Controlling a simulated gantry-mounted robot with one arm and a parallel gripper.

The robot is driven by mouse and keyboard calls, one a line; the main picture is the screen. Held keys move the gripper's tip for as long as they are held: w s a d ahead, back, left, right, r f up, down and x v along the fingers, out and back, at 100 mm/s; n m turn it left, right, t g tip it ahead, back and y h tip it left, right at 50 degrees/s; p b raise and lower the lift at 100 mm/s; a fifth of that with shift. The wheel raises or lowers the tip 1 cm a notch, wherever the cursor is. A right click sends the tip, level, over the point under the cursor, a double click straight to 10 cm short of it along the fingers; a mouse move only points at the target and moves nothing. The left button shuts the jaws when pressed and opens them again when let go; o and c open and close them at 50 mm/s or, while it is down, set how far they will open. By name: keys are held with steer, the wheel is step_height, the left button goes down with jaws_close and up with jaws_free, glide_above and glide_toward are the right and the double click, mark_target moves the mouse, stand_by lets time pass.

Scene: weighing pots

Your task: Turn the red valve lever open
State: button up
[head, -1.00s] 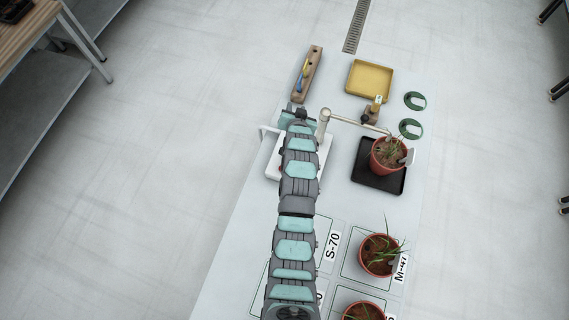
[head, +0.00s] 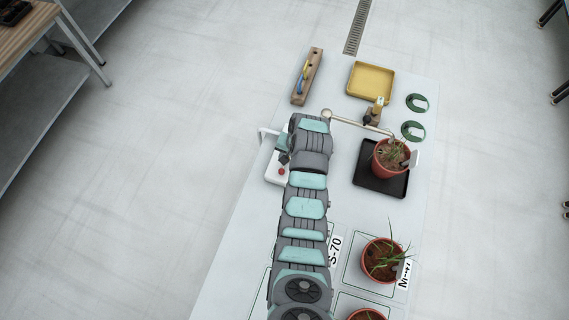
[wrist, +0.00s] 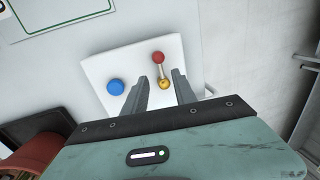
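The red valve lever (wrist: 159,63) shows in the wrist view on a white panel (wrist: 99,68). It has a red knob at its far end, a pale rod and a yellow ball at its near end. My gripper (wrist: 161,75) is open, with one grey finger on either side of the lever's near part. Whether the fingers touch it cannot be told. In the head view the white panel (head: 272,178) is partly hidden by my arm, and a red spot (head: 281,171) shows on it. My gripper (head: 283,157) is mostly hidden there.
A blue button (wrist: 116,87) sits left of the lever. A pipe (head: 350,121) reaches right towards a potted plant (head: 389,158) on a black tray (head: 366,180). A yellow tray (head: 371,82) and a wooden block (head: 308,75) stand at the back. Another pot (head: 382,260) stands nearer.

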mark_target(283, 167)
steer(key=shift+w+a+f, duration=0.1)
steer(key=shift+a+f, duration=0.1)
steer(key=shift+f, duration=0.85)
steer(key=shift+w+a+f, duration=0.1)
steer(key=shift+a+f, duration=0.1)
steer(key=shift+f, duration=0.9)
steer(key=shift+a+f, duration=0.2)
steer(key=shift+f, duration=0.85)
steer(key=shift+c, duration=0.3)
steer(key=shift+w, duration=0.1)
jaws_close()
